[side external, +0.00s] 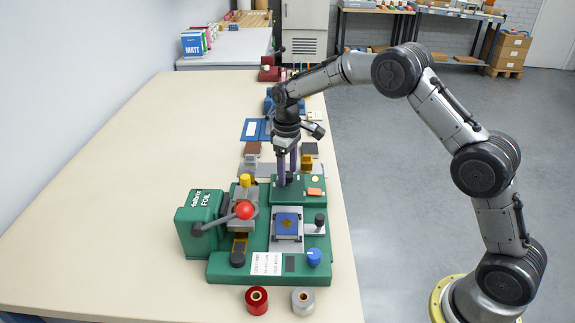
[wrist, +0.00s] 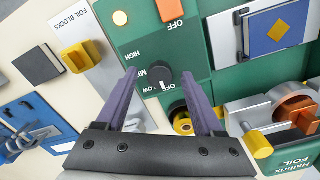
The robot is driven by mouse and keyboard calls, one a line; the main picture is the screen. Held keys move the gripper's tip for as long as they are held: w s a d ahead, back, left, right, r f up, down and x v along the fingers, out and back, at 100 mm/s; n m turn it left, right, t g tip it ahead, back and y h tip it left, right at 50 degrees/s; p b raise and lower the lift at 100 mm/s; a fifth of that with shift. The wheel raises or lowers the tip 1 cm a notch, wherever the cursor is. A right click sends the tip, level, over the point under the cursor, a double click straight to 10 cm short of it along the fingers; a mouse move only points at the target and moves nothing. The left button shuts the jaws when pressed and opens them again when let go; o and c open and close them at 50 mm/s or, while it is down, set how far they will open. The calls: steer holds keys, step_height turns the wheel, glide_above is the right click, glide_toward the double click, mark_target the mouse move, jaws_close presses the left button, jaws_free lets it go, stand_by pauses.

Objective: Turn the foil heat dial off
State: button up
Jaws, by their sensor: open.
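The foil heat dial (wrist: 159,78) is a small black knob on a green control panel (side external: 262,190), with HIGH, MID and a partly hidden LOW printed beside it. Its white mark lies on the side toward LOW in the wrist view. In the side view my gripper (side external: 287,178) points down at the dial (side external: 289,177), which is partly hidden.
A red roll (side external: 257,300) and a silver roll (side external: 303,301) stand in front. The table's left side is clear.

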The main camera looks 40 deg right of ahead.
step_height(320, 180, up, 14)
steer(key=shift+a, duration=0.15)
stand_by(0.3)
steer(key=shift+f, duration=0.1)
step_height(320, 180, up, 10)
steer(key=t, duration=0.2)
glide_above(287, 175)
steer(key=s, duration=0.4)
steer(key=s+r+t, duration=0.2)
steer(key=s+r, duration=0.4)
steer(key=s, duration=0.7)
steer(key=s+f+m+t, duration=0.15)
steer(key=s+f, duration=0.25)
steer(key=s, duration=1)
steer(key=s+a+f+m, duration=0.1)
steer(key=s+f+m, duration=0.1)
steer(key=s+f, duration=0.3)
step_height(287, 175, down, 4)
steer(key=shift+s+r, duration=0.15)
steer(key=shift+s, duration=0.15)
